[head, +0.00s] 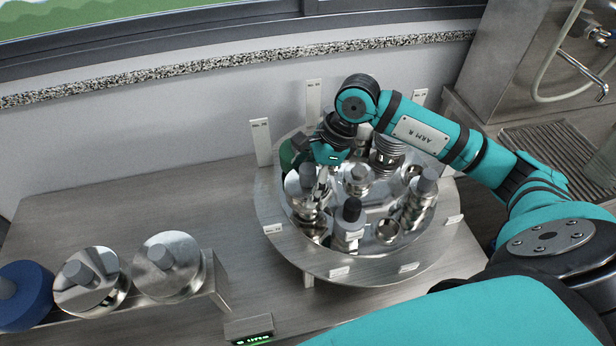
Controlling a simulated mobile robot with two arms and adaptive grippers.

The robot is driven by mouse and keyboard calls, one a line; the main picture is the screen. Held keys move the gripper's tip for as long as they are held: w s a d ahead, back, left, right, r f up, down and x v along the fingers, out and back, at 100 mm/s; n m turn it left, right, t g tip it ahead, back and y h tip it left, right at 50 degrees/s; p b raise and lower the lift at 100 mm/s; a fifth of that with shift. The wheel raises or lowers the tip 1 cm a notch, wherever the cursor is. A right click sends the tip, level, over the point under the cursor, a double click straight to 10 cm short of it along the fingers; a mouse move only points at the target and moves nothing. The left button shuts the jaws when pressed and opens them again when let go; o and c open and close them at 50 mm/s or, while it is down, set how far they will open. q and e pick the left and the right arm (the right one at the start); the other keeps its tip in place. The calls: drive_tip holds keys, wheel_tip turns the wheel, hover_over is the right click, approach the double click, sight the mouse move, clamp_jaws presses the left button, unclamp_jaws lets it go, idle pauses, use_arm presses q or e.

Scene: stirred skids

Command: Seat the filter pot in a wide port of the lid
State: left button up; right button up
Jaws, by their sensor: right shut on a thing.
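The lid (268,205) is a wide, round, shiny metal plate with a raised rim and labelled tabs, standing on the bench. Several metal fittings with grey or dark tops stand in its ports. My right gripper (322,178) reaches down over the left part of the lid, its fingers closed on a shiny metal piece that I take to be the filter pot (310,200). The fingers and crowded fittings partly hide it, and I cannot tell whether its base is in a port. An open round port (388,231) shows at the front right. My left gripper is not in view.
Two metal discs with grey knobs (92,281) (172,264) and a blue one (22,296) stand on a low rack at the left. A small box with a green display (249,330) sits at the front. The bench (130,205) is clear behind the rack. A sink stands at the right.

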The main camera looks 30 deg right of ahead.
drive_tip(key=shift+f, duration=0.15)
drive_tip(key=shift+f+b, duration=1.2)
drive_tip(key=shift+b, duration=0.1)
drive_tip(key=shift+f+b, duration=0.25)
drive_tip(key=shift+b, duration=0.05)
drive_tip(key=o, duration=1.2)
drive_tip(key=shift+o, duration=0.2)
drive_tip(key=shift+r, duration=0.1)
drive_tip(key=shift+d+r, duration=0.2)
drive_tip(key=shift+r, duration=0.1)
drive_tip(key=v, duration=1.1)
drive_tip(key=shift+s+r, duration=0.1)
drive_tip(key=shift+r, duration=0.05)
